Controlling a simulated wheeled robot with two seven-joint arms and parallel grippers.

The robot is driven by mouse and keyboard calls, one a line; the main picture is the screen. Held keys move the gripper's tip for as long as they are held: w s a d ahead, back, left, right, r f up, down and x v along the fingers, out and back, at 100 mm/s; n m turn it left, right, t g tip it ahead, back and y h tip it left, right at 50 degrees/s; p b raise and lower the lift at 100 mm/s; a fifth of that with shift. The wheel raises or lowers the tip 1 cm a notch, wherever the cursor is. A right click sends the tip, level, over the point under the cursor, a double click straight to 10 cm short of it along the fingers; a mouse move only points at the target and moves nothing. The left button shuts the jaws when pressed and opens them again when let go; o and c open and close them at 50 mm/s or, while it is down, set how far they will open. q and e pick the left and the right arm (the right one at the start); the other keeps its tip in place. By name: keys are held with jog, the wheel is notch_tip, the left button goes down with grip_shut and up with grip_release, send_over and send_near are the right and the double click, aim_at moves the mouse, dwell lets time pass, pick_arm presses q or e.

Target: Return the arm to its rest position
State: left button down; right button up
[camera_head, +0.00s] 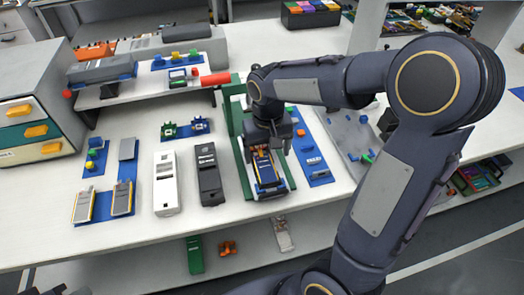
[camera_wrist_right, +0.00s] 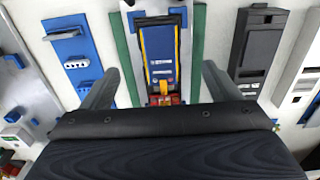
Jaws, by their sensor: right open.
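My right arm (camera_head: 385,190) reaches in from the lower right over the workbench. My right gripper (camera_head: 269,143) is above the green-framed fixture. In the right wrist view its two fingers (camera_wrist_right: 156,88) are spread wide with nothing between them. A blue pouch cell with yellow edges (camera_wrist_right: 161,55) lies in the fixture just beyond the fingertips; it also shows in the head view (camera_head: 265,168), partly under the gripper. The green frame (camera_head: 244,175) stands around it. My left gripper is not in view.
A white device (camera_head: 166,183) and a black device (camera_head: 208,174) lie left of the fixture. A blue mat (camera_head: 92,206) holds two cells. A blue strip (camera_head: 311,150) and a grey tray (camera_head: 350,140) lie to the right. A raised shelf (camera_head: 140,90) and drawers (camera_head: 35,110) stand behind left.

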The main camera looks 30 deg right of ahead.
jog(key=s+a+r+t+y, duration=0.2)
jog(key=s, duration=0.6)
jog(key=s+a+r+n+t+y, duration=0.1)
jog(key=s+a+r+t, duration=0.1)
jog(key=s, duration=0.7)
jog(key=shift+r+t+y, duration=0.4)
jog(key=shift+r+t, duration=0.4)
jog(key=shift+r, duration=0.05)
